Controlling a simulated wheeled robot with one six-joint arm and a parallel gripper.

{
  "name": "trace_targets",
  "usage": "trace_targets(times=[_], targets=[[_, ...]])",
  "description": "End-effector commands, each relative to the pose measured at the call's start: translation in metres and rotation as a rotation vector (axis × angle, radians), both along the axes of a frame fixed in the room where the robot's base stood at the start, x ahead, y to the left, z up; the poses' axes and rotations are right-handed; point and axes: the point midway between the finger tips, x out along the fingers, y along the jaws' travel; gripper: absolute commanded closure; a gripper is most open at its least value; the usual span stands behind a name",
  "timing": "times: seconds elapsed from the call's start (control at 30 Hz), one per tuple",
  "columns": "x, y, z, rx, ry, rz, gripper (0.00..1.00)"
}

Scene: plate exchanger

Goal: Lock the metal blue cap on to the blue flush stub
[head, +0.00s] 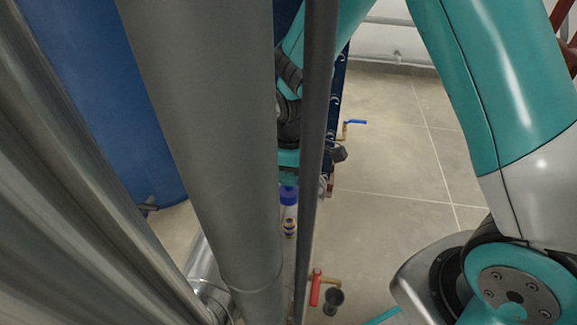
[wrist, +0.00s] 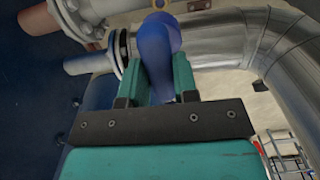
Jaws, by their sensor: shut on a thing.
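In the wrist view my gripper (wrist: 160,78) is shut on a smooth, rounded blue piece, which I take to be the metal blue cap (wrist: 157,48). It sits between the two teal fingers and sticks out beyond their tips. In the head view my gripper (head: 288,160) is partly hidden by a dark post. A small blue part (head: 289,195) shows just below it, above a pale section and a brass fitting with blue (head: 290,227). I cannot tell which of these is the blue flush stub, nor whether the cap touches it.
A thick grey pipe (head: 205,120) and a thin dark post (head: 315,110) block much of the head view. A blue-handled valve (head: 355,122) and a red-handled valve (head: 316,287) stand nearby. Large silver pipes (wrist: 215,45) lie close beyond my gripper.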

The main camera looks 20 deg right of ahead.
Motion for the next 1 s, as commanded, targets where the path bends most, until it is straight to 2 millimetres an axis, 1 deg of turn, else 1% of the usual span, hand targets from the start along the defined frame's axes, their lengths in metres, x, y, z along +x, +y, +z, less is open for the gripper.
trace_targets(times=[0.17, 0.5, 0.6, 0.73, 1.0], targets=[[0.000, 0.001, -0.010, 0.000, 0.000, 0.003, 1.00], [0.000, -0.002, -0.053, 0.001, -0.002, -0.003, 1.00], [0.000, -0.002, -0.063, 0.001, -0.003, -0.003, 1.00], [0.000, -0.002, -0.069, 0.001, -0.003, -0.003, 1.00], [0.000, -0.002, -0.067, 0.001, -0.003, -0.003, 1.00]])
